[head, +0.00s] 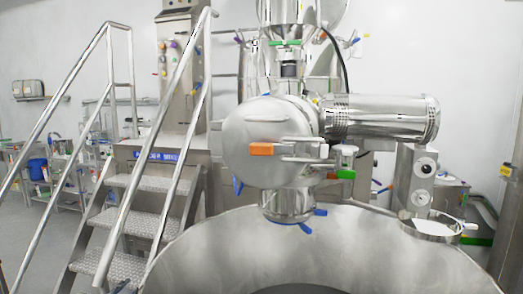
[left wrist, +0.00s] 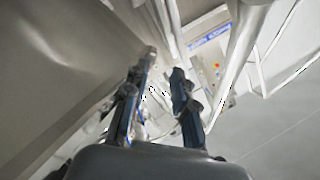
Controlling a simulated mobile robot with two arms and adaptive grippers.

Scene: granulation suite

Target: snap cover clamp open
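The round steel cover (head: 262,135) faces me in the head view, on the housing above the large bowl. A clamp with an orange handle (head: 261,149) lies across its front, and its metal arm (head: 303,150) runs right to the cover's edge. A green-tipped handle (head: 346,174) sits just right of and below it. In the left wrist view, my left gripper (left wrist: 163,64) has two dark fingers spread apart with nothing visible between them. It is away from the clamp, which does not show in that view. I cannot make out either gripper in the head view.
The wide steel bowl (head: 330,245) fills the lower middle. Steps (head: 130,200) with metal handrails stand at left, before a control column (head: 180,90). A horizontal steel cylinder (head: 378,118) projects right of the cover. Blue handles (head: 305,227) stick out below it. A shelf holds a blue bucket (head: 37,169).

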